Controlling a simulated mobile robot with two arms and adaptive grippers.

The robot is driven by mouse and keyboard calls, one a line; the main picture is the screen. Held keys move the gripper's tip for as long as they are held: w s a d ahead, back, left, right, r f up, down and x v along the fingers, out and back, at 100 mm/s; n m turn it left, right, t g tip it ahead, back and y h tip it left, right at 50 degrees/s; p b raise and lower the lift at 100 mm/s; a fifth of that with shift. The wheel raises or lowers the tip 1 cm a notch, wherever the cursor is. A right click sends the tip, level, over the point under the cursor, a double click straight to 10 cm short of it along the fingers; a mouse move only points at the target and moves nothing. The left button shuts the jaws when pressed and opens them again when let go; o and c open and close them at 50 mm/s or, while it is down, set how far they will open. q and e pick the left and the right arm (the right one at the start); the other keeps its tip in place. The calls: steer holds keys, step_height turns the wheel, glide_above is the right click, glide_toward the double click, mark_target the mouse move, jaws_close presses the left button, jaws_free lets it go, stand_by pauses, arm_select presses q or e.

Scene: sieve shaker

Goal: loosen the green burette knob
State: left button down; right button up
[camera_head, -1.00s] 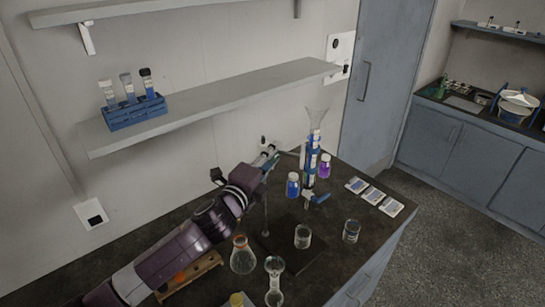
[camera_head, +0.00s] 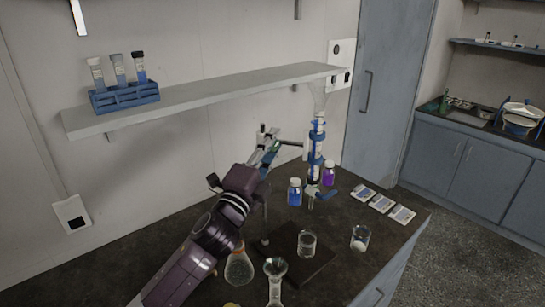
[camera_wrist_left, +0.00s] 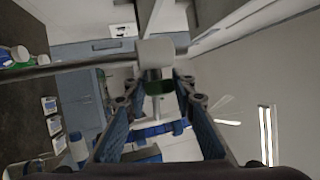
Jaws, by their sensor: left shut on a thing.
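The burette (camera_head: 316,150) stands upright at the back of the bench, with a blue stopcock (camera_head: 331,191) low on it. A clamp rod (camera_head: 292,143) joins it to the stand. The green burette knob (camera_wrist_left: 158,87) shows between my left fingers in the left wrist view, below a pale block (camera_wrist_left: 155,52). It is only a small green patch (camera_head: 276,146) in the head view. My left gripper (camera_head: 270,149) is at the stand's clamp, shut on the knob. Its fingers (camera_wrist_left: 158,95) stand either side of the knob and partly hide it. My right gripper is not seen.
A beaker (camera_head: 307,243), a flask (camera_head: 239,268) and another beaker (camera_head: 360,238) are in front. A wall shelf (camera_head: 220,95) with a blue tube rack (camera_head: 126,96) hangs above.

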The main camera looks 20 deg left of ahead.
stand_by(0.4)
arm_select(q)
steer(key=c, duration=1.6)
jaws_free()
steer(key=v, duration=1.2)
